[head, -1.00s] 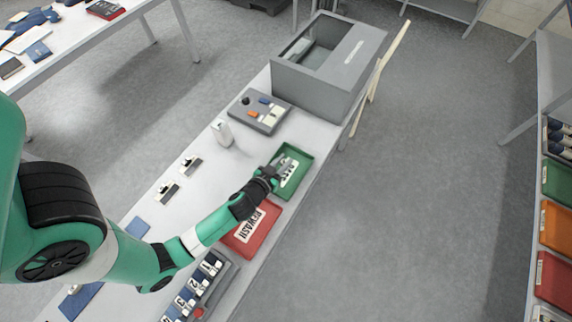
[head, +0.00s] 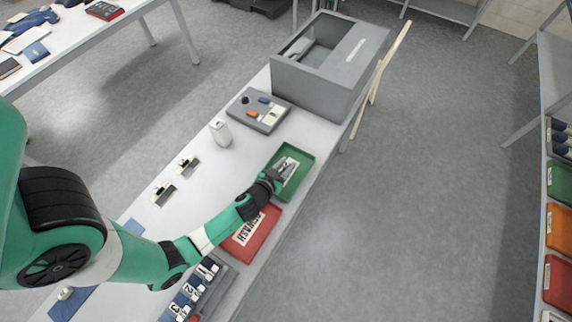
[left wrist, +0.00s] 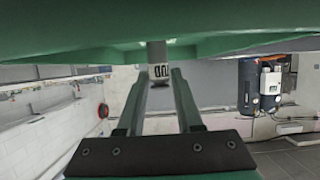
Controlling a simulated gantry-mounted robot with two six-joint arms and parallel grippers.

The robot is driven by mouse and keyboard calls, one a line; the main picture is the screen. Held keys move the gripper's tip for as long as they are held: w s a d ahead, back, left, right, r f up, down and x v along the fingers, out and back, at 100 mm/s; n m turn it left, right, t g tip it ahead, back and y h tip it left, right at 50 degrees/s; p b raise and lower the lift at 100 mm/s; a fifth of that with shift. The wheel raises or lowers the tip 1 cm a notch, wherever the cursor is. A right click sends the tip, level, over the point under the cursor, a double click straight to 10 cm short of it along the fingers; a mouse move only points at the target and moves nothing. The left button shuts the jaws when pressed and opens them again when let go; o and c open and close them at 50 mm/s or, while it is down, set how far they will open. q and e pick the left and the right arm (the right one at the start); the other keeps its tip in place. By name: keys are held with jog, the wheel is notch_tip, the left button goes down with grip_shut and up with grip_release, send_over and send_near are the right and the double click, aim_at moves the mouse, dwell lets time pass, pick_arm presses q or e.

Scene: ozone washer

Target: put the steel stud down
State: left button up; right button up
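In the head view my left gripper (head: 281,174) is low over the near part of the green tray (head: 305,165). The stud is too small to make out clearly there. The green surface (left wrist: 70,45) lies against the stud's end in the wrist view; contact is not certain. My right gripper is not in view.
A red tray (head: 262,240) lies beside the green one, under my left forearm. A numbered rack (head: 205,290) is nearer. A white bottle (head: 220,132), a control panel (head: 259,111) and the grey washer (head: 335,75) stand farther along the bench.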

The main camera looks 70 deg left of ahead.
pick_arm(q)
jog(key=shift+o, duration=1.3)
jog(key=shift+r, duration=0.15)
jog(key=shift+s+d+r, duration=0.1)
jog(key=shift+s+d, duration=0.05)
jog(key=shift+s, duration=0.05)
jog(key=v, duration=1.1)
jog(key=shift+s, duration=0.2)
jog(key=shift+r, duration=0.15)
